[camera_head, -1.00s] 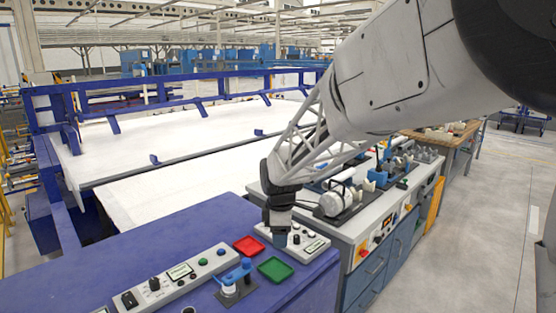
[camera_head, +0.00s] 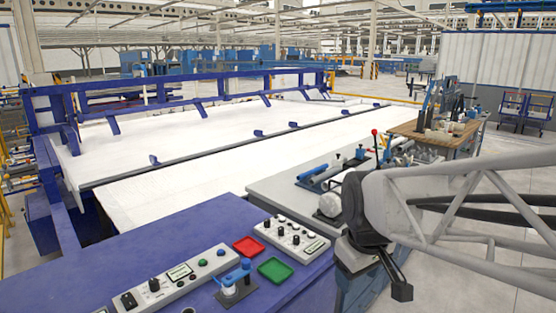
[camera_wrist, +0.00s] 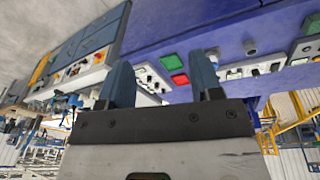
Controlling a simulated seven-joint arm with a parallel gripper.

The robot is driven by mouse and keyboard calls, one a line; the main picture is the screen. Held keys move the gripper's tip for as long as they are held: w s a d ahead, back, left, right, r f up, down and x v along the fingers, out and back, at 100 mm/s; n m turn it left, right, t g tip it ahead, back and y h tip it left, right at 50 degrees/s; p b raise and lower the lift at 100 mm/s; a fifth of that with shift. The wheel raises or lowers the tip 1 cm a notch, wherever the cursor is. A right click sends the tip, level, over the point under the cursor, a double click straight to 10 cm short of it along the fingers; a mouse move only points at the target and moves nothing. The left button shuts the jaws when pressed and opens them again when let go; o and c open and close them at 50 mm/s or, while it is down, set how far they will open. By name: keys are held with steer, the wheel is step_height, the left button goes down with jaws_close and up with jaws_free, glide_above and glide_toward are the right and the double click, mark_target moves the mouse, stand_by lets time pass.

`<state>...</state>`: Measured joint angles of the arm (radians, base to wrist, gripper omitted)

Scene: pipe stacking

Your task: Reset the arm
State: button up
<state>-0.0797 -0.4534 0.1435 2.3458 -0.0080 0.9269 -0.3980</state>
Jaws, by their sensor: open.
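My gripper (camera_wrist: 162,78) shows in the wrist view with its two blue-grey fingers apart and nothing between them. In the head view my gripper (camera_head: 397,280) hangs at the lower right, in front of the grey workbench, with a dark fingertip pointing down. It is apart from the blue and white pipe pieces (camera_head: 236,280), which stand on the blue table (camera_head: 150,250). My arm reaches in from the right edge and hides part of the grey bench and its front.
A red tray (camera_head: 248,247) and a green tray (camera_head: 275,270) lie between two control panels, one left (camera_head: 180,277) and one right (camera_head: 291,235). The grey bench (camera_head: 270,188) bears pipes and fittings. A wooden table (camera_head: 425,137) stands farther back. Floor at the right is open.

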steer(key=s+d+m, duration=0.1)
steer(key=s+m, duration=0.2)
steer(key=s, duration=0.2)
steer(key=s+d+f+m, duration=0.1)
steer(key=s+d+m, duration=0.1)
steer(key=s, duration=0.4)
steer(key=shift+d+f+m+t, duration=0.25)
steer(key=shift+m+t, duration=0.05)
steer(key=shift+m, duration=0.1)
